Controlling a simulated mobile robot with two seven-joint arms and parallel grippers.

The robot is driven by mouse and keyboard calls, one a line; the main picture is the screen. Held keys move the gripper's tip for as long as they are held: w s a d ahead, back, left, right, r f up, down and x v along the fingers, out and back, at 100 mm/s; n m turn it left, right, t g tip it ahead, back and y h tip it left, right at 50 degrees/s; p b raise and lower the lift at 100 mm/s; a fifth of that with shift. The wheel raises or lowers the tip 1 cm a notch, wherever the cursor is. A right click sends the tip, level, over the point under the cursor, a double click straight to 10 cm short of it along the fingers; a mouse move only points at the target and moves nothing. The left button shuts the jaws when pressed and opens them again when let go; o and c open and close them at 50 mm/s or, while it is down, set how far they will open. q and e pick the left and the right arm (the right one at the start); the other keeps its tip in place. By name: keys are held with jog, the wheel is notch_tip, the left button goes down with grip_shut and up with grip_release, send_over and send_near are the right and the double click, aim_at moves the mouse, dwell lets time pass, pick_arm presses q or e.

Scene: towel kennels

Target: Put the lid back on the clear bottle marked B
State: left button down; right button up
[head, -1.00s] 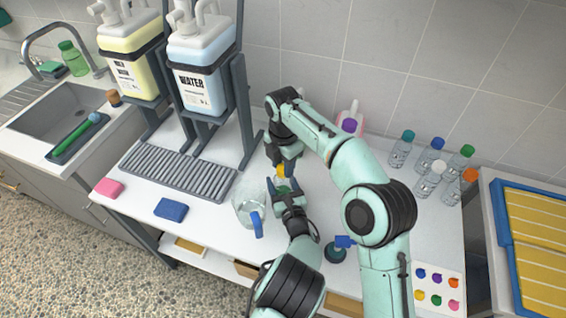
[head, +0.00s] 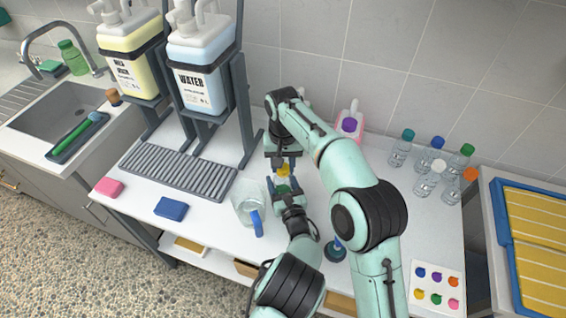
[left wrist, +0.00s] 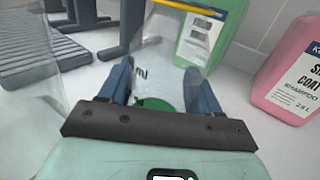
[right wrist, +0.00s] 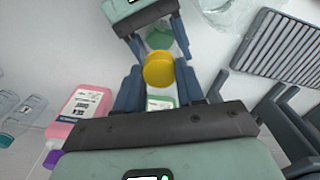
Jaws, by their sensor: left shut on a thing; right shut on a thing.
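A clear bottle is held upright between the blue fingers of my left gripper (head: 284,190), in the middle of the table. The left wrist view shows its clear wall with a dark mark (left wrist: 141,73), not clearly readable, and a green patch (left wrist: 155,104) low between the fingers. My right gripper (head: 283,163) is shut on a yellow lid (head: 283,171), just above the bottle. The lid also shows between the fingers in the right wrist view (right wrist: 158,69), in line with the bottle. I cannot tell whether lid and bottle touch.
A clear jug (head: 245,208) with a blue handle stands close left of my left gripper. A pink shampoo bottle (head: 350,122) stands behind my right arm. Several capped bottles (head: 430,178) stand at the right. A drip grate (head: 178,172) and blue sponge (head: 171,208) lie left.

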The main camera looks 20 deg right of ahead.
jog(key=m, duration=1.1)
jog(key=shift+m, duration=0.3)
jog(key=m, duration=1.3)
jog(key=o, duration=1)
